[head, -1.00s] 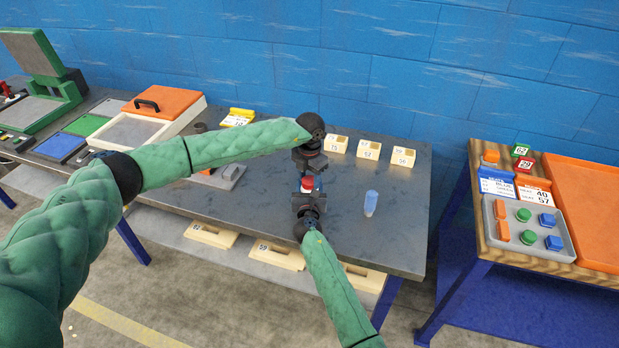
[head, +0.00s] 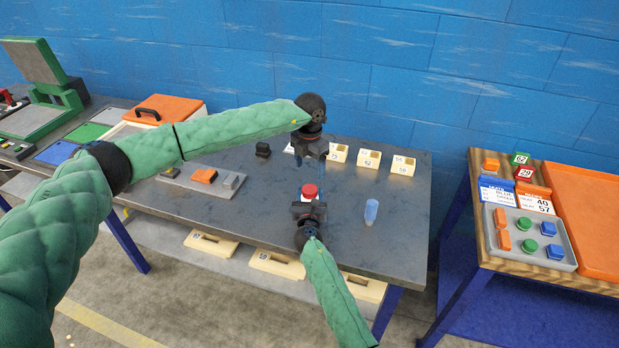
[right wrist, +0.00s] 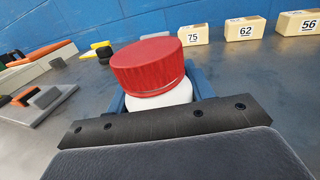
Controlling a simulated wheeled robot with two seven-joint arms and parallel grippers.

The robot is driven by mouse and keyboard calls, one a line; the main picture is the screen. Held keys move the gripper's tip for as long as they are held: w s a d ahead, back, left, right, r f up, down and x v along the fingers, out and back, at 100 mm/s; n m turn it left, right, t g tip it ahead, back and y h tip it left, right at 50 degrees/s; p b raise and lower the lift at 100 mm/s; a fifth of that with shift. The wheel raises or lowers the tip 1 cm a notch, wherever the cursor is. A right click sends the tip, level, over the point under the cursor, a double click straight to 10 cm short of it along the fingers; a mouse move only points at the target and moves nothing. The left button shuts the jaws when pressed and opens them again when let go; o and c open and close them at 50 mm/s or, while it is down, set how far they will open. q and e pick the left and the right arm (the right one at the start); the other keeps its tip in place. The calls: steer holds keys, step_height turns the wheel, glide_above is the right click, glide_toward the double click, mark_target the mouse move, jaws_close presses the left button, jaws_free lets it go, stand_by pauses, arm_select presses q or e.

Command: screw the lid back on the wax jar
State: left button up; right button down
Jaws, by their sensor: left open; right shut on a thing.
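The wax jar, white with a red lid on top, stands upright in my right gripper (head: 309,203). The white jar body (right wrist: 160,97) shows between the blue fingers in the right wrist view, and the gripper is shut on it. The red lid (right wrist: 147,64) sits on the jar's top and looks slightly tilted; whether it is threaded tight I cannot tell. The lid also shows in the head view (head: 309,190). My left gripper (head: 311,166) is open and empty, pointing down above the lid and clear of it.
A blue translucent bottle (head: 371,212) stands on the grey table (head: 400,240) to the right of the jar. Numbered cream blocks (head: 369,160) line the table's back. The table's right front is clear.

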arm_select(q)
step_height(320, 180, up, 3)
steer(key=shift+r, duration=0.1)
stand_by(0.3)
arm_select(e)
steer(key=shift+c, duration=2.4)
jaws_free()
steer(key=shift+s, duration=0.1)
arm_select(q)
steer(key=shift+f+b, duration=0.85)
steer(key=shift+f, duration=0.05)
arm_select(e)
steer(key=shift+s+a, duration=0.15)
steer(key=shift+s, duration=3.65)
